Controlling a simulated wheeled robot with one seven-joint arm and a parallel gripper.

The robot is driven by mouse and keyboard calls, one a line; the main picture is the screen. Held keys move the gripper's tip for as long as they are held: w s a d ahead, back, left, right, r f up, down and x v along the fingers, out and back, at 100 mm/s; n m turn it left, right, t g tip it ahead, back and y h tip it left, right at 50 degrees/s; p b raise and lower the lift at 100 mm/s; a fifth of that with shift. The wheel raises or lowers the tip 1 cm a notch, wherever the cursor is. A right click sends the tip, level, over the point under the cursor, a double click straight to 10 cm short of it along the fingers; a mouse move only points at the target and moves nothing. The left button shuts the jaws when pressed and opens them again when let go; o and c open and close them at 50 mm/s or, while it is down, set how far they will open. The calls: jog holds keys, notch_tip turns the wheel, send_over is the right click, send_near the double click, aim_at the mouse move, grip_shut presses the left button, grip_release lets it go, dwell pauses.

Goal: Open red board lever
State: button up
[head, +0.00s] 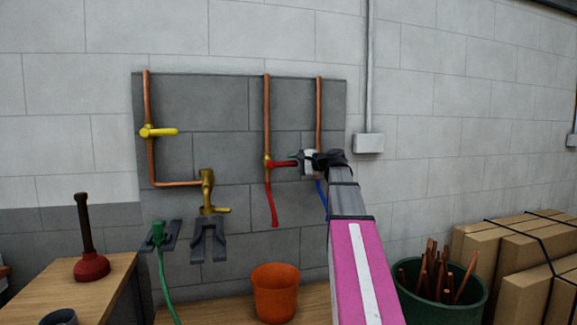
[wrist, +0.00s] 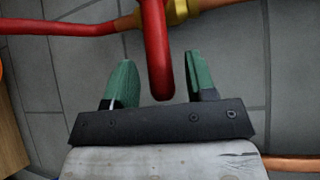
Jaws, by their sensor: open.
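The red lever (head: 281,164) sits on a brass valve (head: 267,161) on the middle copper pipe of the grey wall board (head: 222,115). It points sideways to the right, across the upright pipe. A red hose (head: 272,205) hangs below the valve. My gripper (head: 297,162) is at the free end of the lever. In the wrist view the red lever (wrist: 157,55) reaches down between the two green-padded fingers of my gripper (wrist: 162,80). The fingers are apart, with a gap showing on each side of the lever.
A yellow lever (head: 160,131) is on the left pipe and a brass tap (head: 207,190) is lower down. My arm hides part of the right pipe (head: 319,110) and its blue hose (head: 321,193). An orange bucket (head: 275,292) stands below the board. A green bin (head: 440,285) stands right.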

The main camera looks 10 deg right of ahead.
jog(key=shift+x, duration=1.1)
grip_shut()
jog(key=shift+r, duration=0.1)
jog(key=h, duration=0.1)
jog(key=r+n+h, duration=0.1)
jog(key=r+n+g, duration=0.1)
jog(key=shift+a+r+h, duration=0.25)
jog(key=shift+h, duration=0.15)
jog(key=shift+a+r+n+g+h, duration=0.3)
jog(key=shift+r+n+h, duration=0.25)
jog(key=shift+h, duration=0.2)
jog(key=shift+a+r+n+g+h, duration=0.25)
jog(key=shift+r+n+h, duration=0.25)
jog(key=shift+h, duration=0.25)
jog(key=shift+s+a, duration=0.1)
